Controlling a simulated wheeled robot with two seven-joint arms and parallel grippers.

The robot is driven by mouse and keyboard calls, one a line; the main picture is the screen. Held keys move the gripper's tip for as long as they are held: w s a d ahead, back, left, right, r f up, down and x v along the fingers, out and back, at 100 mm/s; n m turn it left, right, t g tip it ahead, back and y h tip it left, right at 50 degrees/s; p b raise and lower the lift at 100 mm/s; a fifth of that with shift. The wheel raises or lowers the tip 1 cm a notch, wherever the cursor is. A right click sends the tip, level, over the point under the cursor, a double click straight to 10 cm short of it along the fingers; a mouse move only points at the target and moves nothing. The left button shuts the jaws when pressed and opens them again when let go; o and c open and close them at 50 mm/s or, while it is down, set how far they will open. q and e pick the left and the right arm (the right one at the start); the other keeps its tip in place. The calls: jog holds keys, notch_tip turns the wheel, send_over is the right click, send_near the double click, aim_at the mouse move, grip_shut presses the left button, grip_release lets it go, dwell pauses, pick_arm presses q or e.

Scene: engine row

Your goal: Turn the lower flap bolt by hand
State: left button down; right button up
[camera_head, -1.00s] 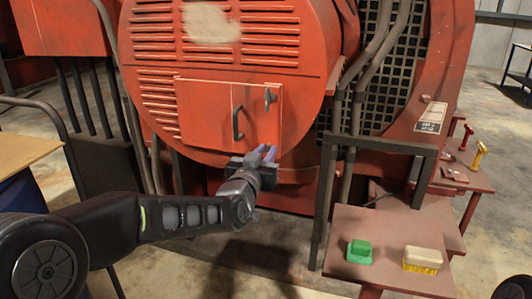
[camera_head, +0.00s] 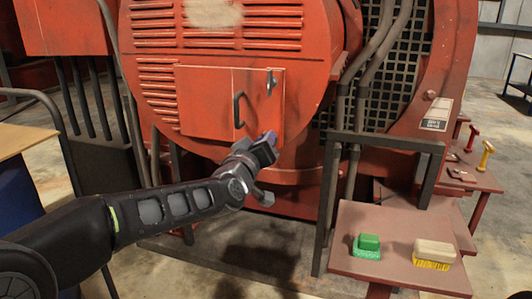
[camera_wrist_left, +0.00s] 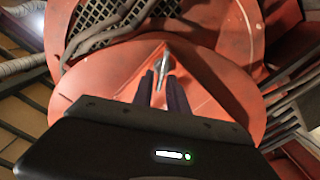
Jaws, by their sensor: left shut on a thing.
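The red flap (camera_head: 208,104) is a flat panel on the round red engine housing, with a dark handle (camera_head: 238,110) and an upper bolt (camera_head: 271,82) at its right edge. My left gripper (camera_head: 270,138) is at the flap's lower right corner, shut on the lower flap bolt. In the head view the gripper hides this bolt. In the left wrist view a grey, slim bolt (camera_wrist_left: 161,68) shows between the two dark fingers of the left gripper (camera_wrist_left: 161,88). The flap lies against the housing. My right gripper is out of view.
A red side table (camera_head: 400,231) at the lower right holds a green brush (camera_head: 367,246) and a yellow-bristled brush (camera_head: 434,254). A dark metal frame (camera_head: 331,190) stands between it and the flap. A smaller red stand (camera_head: 480,180) lies behind. Bare floor is below the housing.

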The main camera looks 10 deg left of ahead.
pick_arm(q)
jog(key=shift+a+f+n+b, duration=0.1)
jog(key=shift+f+n+b, duration=0.25)
jog(key=shift+n+b, duration=2.6)
jog(key=shift+f+n+b, duration=0.4)
jog(key=shift+n+b, duration=1)
jog(key=shift+n, duration=3.2)
jog(key=shift+a+f+n+b, duration=0.1)
jog(key=shift+f+n+b, duration=0.25)
jog(key=shift+n+b, duration=2.6)
jog(key=shift+d+n+p, duration=0.1)
jog(key=shift+n+p, duration=0.6)
jog(key=shift+n, duration=0.4)
jog(key=c, duration=1.6)
grip_release()
jog(key=shift+w+f, duration=0.1)
